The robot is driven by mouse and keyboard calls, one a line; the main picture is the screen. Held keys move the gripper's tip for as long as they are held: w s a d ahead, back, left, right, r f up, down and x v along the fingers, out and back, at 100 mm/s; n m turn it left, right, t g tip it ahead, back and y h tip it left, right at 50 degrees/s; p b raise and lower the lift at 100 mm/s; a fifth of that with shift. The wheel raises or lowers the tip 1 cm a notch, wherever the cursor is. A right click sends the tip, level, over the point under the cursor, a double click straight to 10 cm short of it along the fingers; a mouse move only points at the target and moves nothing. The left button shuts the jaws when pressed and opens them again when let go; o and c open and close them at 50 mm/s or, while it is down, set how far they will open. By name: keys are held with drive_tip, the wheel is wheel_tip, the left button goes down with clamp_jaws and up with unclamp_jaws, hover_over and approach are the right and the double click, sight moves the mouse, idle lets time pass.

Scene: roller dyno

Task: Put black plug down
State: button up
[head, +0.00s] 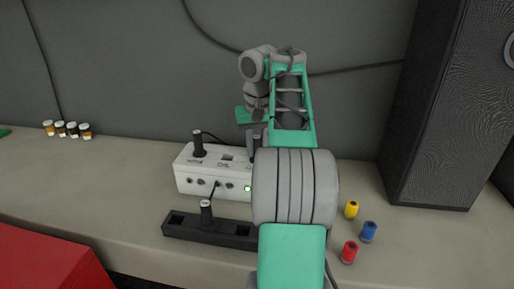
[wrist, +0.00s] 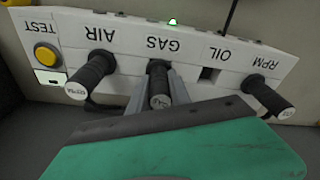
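A black plug (wrist: 159,84) stands at the GAS position of the white box (wrist: 215,57). My gripper (wrist: 160,88) has one finger on each side of this plug and appears shut on it. In the head view the box (head: 215,184) is partly hidden behind my arm, and my gripper (head: 254,143) is above its top. Another black plug (wrist: 90,75) stands at AIR, and a third (wrist: 268,96) at RPM. The OIL socket (wrist: 209,73) is empty. I cannot tell whether the plug at GAS is fully seated.
A black rack (head: 180,228) in front of the box holds another black plug (head: 206,213) with a cable. Yellow (head: 351,210), blue (head: 368,232) and red (head: 349,252) cylinders stand at right. A dark speaker-like cabinet (head: 440,110) stands behind them. Several small jars (head: 73,130) are far left.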

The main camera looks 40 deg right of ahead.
drive_tip(key=o, duration=0.5)
drive_tip(key=shift+c, duration=0.2)
wheel_tip(320, 180, up, 13)
drive_tip(key=s+p, duration=0.1)
drive_tip(key=p, duration=1.1)
drive_tip(key=w+a+f+n+t, duration=0.1)
drive_tip(key=w+a+f+n, duration=0.15)
drive_tip(key=a, duration=1.15)
drive_tip(key=s+a+f+n+y, duration=0.1)
drive_tip(key=s+a+f, duration=0.2)
drive_tip(key=a, duration=0.4)
drive_tip(key=s+a+f+n, duration=0.1)
drive_tip(key=s+a+f, duration=0.1)
drive_tip(key=a+f, duration=0.3)
drive_tip(key=s+a+f+n+t, duration=0.1)
drive_tip(key=s+a+f, duration=0.4)
drive_tip(key=s+f, duration=0.1)
drive_tip(key=shift+s+a+f+n, duration=0.15)
drive_tip(key=shift+s+f+n, duration=0.2)
drive_tip(key=shift+s, duration=0.35)
